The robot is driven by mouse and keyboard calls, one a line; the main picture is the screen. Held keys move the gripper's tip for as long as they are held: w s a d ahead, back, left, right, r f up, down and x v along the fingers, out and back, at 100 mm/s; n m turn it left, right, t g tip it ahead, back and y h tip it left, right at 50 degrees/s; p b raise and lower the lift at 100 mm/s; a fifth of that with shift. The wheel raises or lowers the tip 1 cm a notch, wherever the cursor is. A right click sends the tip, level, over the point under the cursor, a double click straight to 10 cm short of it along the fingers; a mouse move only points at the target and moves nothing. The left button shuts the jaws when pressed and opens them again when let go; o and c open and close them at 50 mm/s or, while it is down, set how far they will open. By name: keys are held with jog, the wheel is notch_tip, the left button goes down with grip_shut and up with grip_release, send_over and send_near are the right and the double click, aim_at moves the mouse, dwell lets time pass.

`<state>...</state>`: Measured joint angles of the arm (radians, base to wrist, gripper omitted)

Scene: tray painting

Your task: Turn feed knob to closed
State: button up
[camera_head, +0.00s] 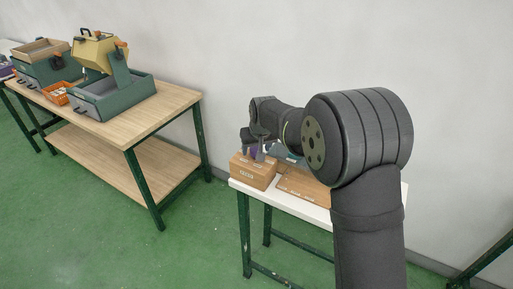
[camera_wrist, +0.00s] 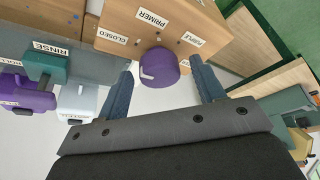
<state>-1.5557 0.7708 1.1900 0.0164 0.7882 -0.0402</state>
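In the wrist view a round purple knob (camera_wrist: 160,67) sits on a wooden box (camera_wrist: 155,35), with a pale mark on its left side. Labels around it read CLOSED (camera_wrist: 117,37), PRIMER (camera_wrist: 152,18) and PURPLE (camera_wrist: 193,38), upside down; another by the knob's right is partly hidden. My gripper (camera_wrist: 164,84) is open, one finger on each side of the knob, with visible gaps between. In the head view my gripper (camera_head: 258,142) is over the wooden box (camera_head: 252,172) on a white-topped table. The knob there is mostly hidden.
A RINSE label (camera_wrist: 50,48) is on a grey surface at left in the wrist view, near a teal part (camera_wrist: 45,66), purple parts (camera_wrist: 28,98) and a pale grey one (camera_wrist: 78,103). A wooden bench (camera_head: 178,101) with green-grey boxes stands left in the head view.

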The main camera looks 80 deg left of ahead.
jog(key=v, duration=1.7)
jog(key=shift+d+r, duration=0.15)
jog(key=x, duration=1.7)
